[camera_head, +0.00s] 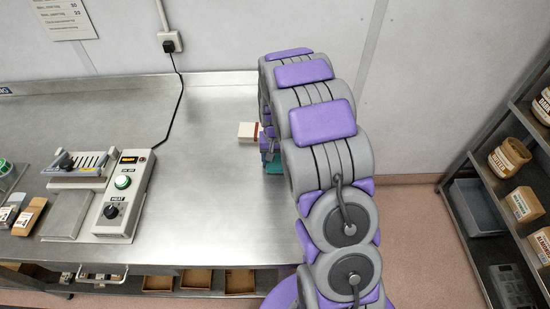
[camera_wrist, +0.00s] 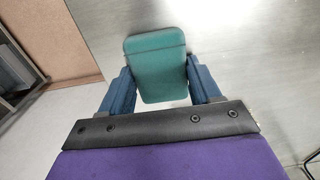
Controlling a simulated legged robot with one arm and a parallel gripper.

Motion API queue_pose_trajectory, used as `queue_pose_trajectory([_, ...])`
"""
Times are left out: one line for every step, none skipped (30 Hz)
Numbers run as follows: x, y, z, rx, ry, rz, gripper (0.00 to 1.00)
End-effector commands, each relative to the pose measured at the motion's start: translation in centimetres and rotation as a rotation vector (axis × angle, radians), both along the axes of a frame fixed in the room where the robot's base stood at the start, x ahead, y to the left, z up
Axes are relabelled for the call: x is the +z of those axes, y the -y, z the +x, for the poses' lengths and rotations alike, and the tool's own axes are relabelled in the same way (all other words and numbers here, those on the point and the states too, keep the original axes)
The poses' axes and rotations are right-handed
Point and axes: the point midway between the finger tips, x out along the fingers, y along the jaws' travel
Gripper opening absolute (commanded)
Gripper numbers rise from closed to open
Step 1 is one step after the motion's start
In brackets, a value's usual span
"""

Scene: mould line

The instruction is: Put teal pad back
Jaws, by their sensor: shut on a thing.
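The teal pad (camera_wrist: 157,68) is a flat rounded rectangle. In the wrist view it sits between the two blue fingers of my gripper (camera_wrist: 160,80), which is shut on it. In the head view, a teal patch of the pad or gripper (camera_head: 271,160) shows low beside my arm, over the right part of the steel bench; my arm hides most of it. I cannot tell whether the pad touches the bench.
A small cream and brown block (camera_head: 248,132) is just left of my gripper. The steel bench (camera_head: 205,180) is clear in its middle. A heater unit (camera_head: 122,195) with a lit green button stands at left. A shelf rack (camera_head: 495,190) with jars is at right.

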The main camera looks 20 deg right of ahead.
Motion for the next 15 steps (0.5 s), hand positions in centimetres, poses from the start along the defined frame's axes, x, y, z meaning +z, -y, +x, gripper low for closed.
queue_pose_trajectory([-0.07,-0.05,0.00,0.000,0.000,0.000,0.64])
queue_pose_trajectory([-0.06,-0.08,0.01,0.000,0.000,-0.001,0.67])
queue_pose_trajectory([-0.06,-0.14,0.00,0.000,0.000,-0.001,0.71])
queue_pose_trajectory([-0.05,-0.16,0.01,0.000,-0.001,-0.002,0.74])
queue_pose_trajectory([-0.05,-0.16,0.00,0.000,-0.001,-0.002,0.77])
queue_pose_trajectory([-0.05,-0.16,0.00,0.000,-0.001,-0.002,0.81])
queue_pose_trajectory([-0.05,-0.14,0.00,0.000,0.000,-0.001,0.84])
queue_pose_trajectory([-0.05,-0.11,0.00,0.000,0.000,-0.001,0.86])
queue_pose_trajectory([-0.07,-0.06,0.00,0.000,0.000,0.000,0.88])
queue_pose_trajectory([-0.07,-0.03,0.00,0.000,0.000,0.000,0.88])
queue_pose_trajectory([-0.07,-0.02,0.01,0.000,0.000,0.000,0.88])
queue_pose_trajectory([-0.07,-0.01,0.00,0.000,0.000,0.000,0.88])
queue_pose_trajectory([-0.07,-0.01,0.01,0.000,0.000,0.000,0.88])
queue_pose_trajectory([-0.07,-0.01,0.01,0.000,0.000,0.000,0.88])
queue_pose_trajectory([-0.06,0.01,0.01,0.000,0.000,0.000,0.88])
